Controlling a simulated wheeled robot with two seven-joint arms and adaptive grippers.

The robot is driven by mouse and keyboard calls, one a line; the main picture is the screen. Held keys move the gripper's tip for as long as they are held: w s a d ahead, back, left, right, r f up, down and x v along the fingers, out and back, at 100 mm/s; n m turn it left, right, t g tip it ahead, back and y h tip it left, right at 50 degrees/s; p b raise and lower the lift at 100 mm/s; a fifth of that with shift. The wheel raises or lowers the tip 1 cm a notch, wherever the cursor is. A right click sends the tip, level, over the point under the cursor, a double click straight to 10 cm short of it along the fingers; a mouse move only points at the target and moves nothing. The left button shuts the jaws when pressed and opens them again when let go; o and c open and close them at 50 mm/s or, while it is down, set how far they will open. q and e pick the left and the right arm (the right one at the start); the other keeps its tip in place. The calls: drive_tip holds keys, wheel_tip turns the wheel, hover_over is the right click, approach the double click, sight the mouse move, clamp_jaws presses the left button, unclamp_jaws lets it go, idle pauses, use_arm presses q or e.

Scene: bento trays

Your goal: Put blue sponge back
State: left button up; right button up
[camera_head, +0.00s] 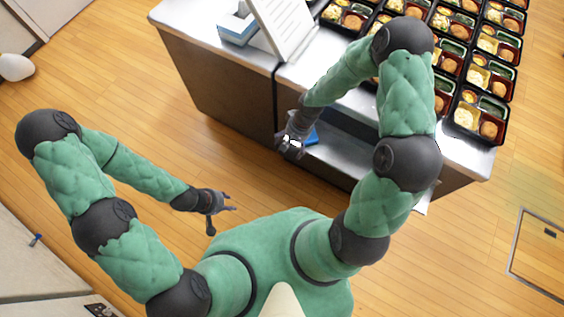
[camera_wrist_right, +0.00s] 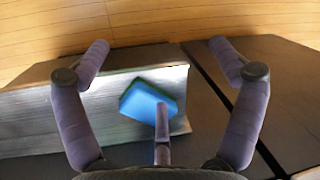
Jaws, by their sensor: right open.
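The blue sponge (camera_head: 312,136) lies on a grey metal shelf (camera_head: 335,158) under the counter, just right of my right gripper (camera_head: 290,141) and partly hidden by it. In the right wrist view the sponge (camera_wrist_right: 140,98) is blue with a dark green edge and lies tilted on a silver metal surface (camera_wrist_right: 60,128). My right gripper (camera_wrist_right: 160,45) is open, with its side fingers spread wide on both sides of the sponge. A middle finger overlaps the sponge's lower part; whether they touch I cannot tell. My left gripper (camera_head: 226,203) is empty, its fingers apart, over the floor.
The steel counter (camera_head: 192,40) carries several black bento trays (camera_head: 478,114) at right. A tilted white panel (camera_head: 280,24) and a blue-and-white box (camera_head: 237,29) stand at its back left. The counter's edge lies above the shelf. The wooden floor (camera_head: 125,70) at left is clear.

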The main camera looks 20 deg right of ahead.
drive_tip(key=s+a+f+n, duration=0.1)
drive_tip(key=s+a+f, duration=0.1)
drive_tip(key=s+a, duration=0.2)
drive_tip(key=s+a+f+y, duration=0.1)
drive_tip(key=s+a+f, duration=0.2)
drive_tip(key=s+a, duration=0.2)
drive_tip(key=shift+s+f+n, duration=0.25)
drive_tip(key=shift+s+n, duration=0.15)
drive_tip(key=shift+s, duration=1.25)
